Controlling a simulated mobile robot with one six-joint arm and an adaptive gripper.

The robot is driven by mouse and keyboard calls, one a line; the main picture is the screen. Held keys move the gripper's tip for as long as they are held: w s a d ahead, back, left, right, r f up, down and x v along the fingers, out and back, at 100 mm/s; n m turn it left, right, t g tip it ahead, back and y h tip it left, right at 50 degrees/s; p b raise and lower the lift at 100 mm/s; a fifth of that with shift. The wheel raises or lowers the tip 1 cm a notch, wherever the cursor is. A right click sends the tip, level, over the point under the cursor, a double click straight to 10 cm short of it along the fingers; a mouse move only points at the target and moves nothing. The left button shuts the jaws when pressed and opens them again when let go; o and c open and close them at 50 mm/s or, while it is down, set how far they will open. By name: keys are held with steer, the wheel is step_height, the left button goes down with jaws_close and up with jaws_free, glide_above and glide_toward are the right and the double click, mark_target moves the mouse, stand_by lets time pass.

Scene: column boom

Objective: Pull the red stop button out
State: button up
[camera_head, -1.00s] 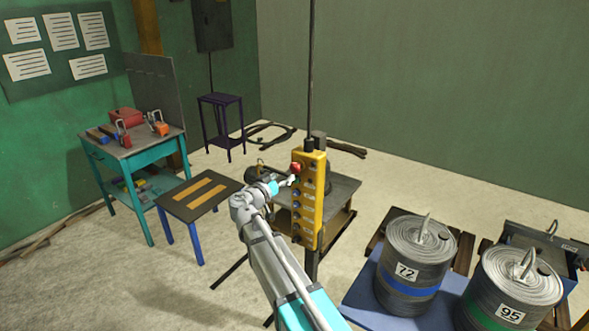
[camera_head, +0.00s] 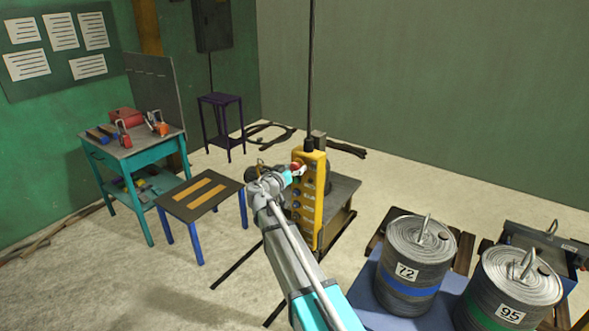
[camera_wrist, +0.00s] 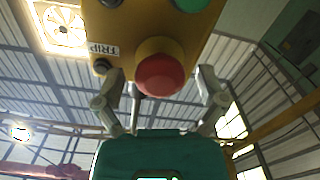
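The yellow control box (camera_head: 311,205) hangs on a dark vertical pole. Its round red stop button (camera_head: 297,165) is near the top. In the wrist view the red button (camera_wrist: 160,75) on its yellow collar faces me, on the box's yellow face (camera_wrist: 150,22). My gripper (camera_wrist: 161,78) is open, one finger on each side of the button. A gap shows between each finger and the button. In the head view my gripper (camera_head: 297,172) is at the button and partly covers it.
A small label (camera_wrist: 104,49) and other dark and green buttons are near the stop button. A low table (camera_head: 343,188) stands behind the box. Two grey drums (camera_head: 413,270) stand at right, a brown-topped stool (camera_head: 185,205) and teal workbench (camera_head: 120,152) at left.

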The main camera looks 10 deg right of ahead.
jaws_close()
steer(key=shift+s+a, duration=0.35)
steer(key=shift+s, duration=0.1)
steer(key=shift+f, duration=0.1)
steer(key=shift+o, duration=0.7)
jaws_free()
steer(key=v, duration=1.2)
